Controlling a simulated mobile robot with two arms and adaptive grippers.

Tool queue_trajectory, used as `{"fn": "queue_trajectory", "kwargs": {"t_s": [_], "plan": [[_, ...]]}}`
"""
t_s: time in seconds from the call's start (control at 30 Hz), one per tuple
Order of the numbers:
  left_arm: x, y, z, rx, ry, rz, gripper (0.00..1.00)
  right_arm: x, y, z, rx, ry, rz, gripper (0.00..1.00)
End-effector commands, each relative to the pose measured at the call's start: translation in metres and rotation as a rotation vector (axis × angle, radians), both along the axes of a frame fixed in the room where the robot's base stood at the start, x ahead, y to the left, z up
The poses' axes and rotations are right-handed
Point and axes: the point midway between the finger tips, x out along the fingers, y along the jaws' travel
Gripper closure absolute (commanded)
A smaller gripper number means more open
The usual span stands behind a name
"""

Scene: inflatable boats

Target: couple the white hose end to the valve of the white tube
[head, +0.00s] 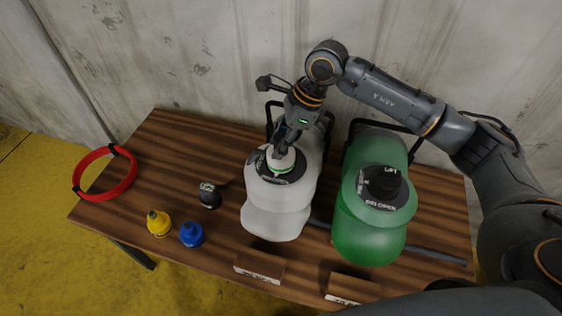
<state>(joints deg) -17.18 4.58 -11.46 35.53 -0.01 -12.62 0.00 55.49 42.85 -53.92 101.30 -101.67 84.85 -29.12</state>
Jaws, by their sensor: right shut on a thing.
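The white tube (275,222) stands on the wooden table, with a dark round label plate around its valve. My right gripper (284,148) points down over this valve and is shut on the white hose end (281,161). The white hose end sits at the centre of the dark plate, with a thin green ring showing at its base. It appears to touch the valve, which is hidden beneath it; I cannot tell whether it is locked. My left gripper is not in view.
The green tube (365,240) with a black cap (385,184) stands close on the right. A black cap (209,195), blue cap (192,234) and yellow cap (159,223) lie left on the table (170,150). A red ring (105,192) overhangs its left edge. Labelled blocks (259,268) line the front.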

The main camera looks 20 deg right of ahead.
Motion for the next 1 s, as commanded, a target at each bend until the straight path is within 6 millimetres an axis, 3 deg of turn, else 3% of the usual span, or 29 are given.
{"fn": "queue_trajectory", "kwargs": {"t_s": [0.37,0.7,1.0], "plan": [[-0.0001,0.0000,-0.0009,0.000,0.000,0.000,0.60,-0.0003,-0.0010,-0.0015,-0.002,0.002,-0.051,1.00],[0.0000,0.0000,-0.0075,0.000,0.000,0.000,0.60,0.0001,-0.0009,-0.0022,-0.003,0.001,-0.351,1.00],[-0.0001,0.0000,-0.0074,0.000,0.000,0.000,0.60,0.0006,-0.0014,-0.0014,-0.002,0.003,-0.399,1.00]]}}
